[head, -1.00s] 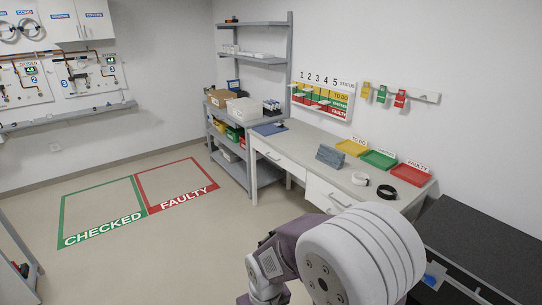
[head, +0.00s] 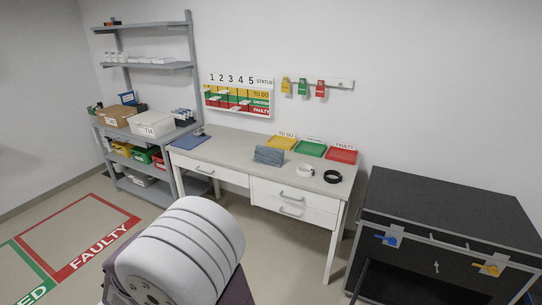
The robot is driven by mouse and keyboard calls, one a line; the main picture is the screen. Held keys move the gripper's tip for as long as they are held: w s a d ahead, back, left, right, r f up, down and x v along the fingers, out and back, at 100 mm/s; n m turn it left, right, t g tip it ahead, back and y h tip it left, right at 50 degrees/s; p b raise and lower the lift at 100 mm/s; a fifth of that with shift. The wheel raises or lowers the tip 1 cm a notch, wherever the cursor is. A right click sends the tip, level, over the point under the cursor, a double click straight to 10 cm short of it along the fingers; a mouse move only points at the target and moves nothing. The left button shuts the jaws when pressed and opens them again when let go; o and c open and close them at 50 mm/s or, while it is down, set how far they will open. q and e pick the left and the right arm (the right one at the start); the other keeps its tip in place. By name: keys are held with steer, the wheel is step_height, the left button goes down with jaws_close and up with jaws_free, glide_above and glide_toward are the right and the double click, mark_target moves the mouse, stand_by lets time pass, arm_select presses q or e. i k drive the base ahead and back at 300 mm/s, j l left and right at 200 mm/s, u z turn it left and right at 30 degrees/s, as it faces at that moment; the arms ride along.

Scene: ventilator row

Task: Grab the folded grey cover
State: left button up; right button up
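A grey-blue folded thing (head: 268,155), which looks like the folded grey cover, rests on the worktop of the white table (head: 230,152). It sits near the front edge, about the middle of the table, in front of the yellow tray. Neither of my grippers shows in the head view. A white and purple link of my own arm fills the bottom middle of the picture and hides the floor there.
Yellow (head: 281,143), green (head: 311,149) and red (head: 341,155) trays stand at the table's back right. A white roll (head: 305,171) and a black roll (head: 332,176) lie before them. A grey shelf (head: 150,66) stands left, a black-topped cabinet (head: 450,212) right.

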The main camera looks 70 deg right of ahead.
mark_target(273, 157)
steer(key=i+l+z, duration=0.15)
steer(key=i+z, duration=0.15)
steer(key=z, duration=0.2)
steer(key=i+z, duration=0.3)
steer(key=z, duration=0.15)
steer(key=i+j+z, duration=0.1)
steer(key=i+z, duration=0.2)
steer(key=z, duration=0.2)
steer(key=i+j+z, duration=0.2)
steer(key=z, duration=0.25)
steer(key=i+l+z, duration=0.3)
steer(key=i, duration=0.3)
steer(key=i+z, duration=0.35)
steer(key=i, duration=0.3)
steer(key=i+l+u, duration=0.2)
steer(key=i, duration=0.4)
steer(key=i+l+u, duration=0.1)
steer(key=i+u, duration=0.15)
steer(key=i, duration=0.3)
